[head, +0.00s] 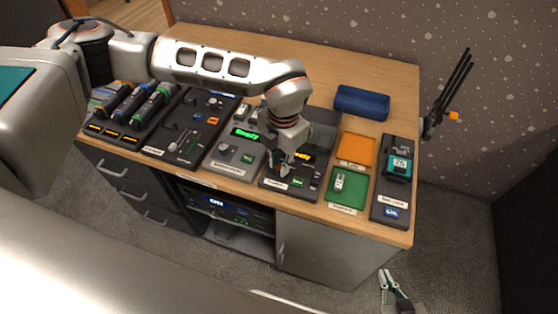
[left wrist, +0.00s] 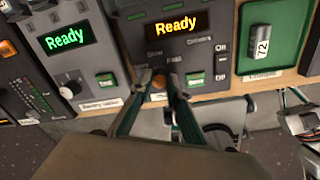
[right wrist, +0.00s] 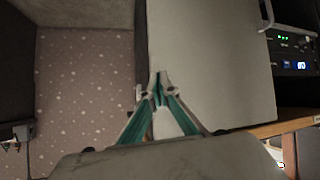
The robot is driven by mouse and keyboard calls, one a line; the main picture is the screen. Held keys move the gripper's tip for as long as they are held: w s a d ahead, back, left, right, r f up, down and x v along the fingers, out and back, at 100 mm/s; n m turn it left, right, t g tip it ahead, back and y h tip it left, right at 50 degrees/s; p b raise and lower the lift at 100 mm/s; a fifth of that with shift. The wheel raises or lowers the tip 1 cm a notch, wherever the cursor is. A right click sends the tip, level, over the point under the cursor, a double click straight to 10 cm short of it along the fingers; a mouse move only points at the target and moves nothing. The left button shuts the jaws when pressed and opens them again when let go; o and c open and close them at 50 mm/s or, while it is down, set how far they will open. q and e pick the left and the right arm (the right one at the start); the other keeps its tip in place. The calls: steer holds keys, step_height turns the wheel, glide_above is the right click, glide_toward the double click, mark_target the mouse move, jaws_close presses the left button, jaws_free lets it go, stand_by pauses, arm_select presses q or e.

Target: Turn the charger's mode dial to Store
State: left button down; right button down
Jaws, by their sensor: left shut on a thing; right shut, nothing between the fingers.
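The charger (left wrist: 147,15) is a dark panel with a yellow "Ready" display (left wrist: 175,24), and it also shows in the head view (head: 272,181). Its mode dial (left wrist: 158,80) is a small orange-brown knob below the small, mostly unreadable markings. My left gripper (left wrist: 160,90) is shut on the dial from the front. The fingers hide much of the dial and its pointer, so I cannot read its setting. In the head view my left gripper (head: 283,170) reaches down onto the charger. My right gripper (head: 386,276) is shut and empty, low in front of the desk; it also shows in the right wrist view (right wrist: 160,88).
A neighbouring unit with a green "Ready" display (left wrist: 69,39) and its own knob (left wrist: 69,88) stands left of the charger. A green tray (head: 336,202) and an orange tray (head: 356,149) lie to the right. A blue case (head: 361,102) lies behind.

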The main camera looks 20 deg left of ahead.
arm_select(q)
steer(key=shift+r+n, duration=0.1)
steer(key=shift+n, duration=0.7)
steer(key=c, duration=1.9)
jaws_free()
step_height(320, 180, up, 12)
steer(key=shift+d, duration=0.35)
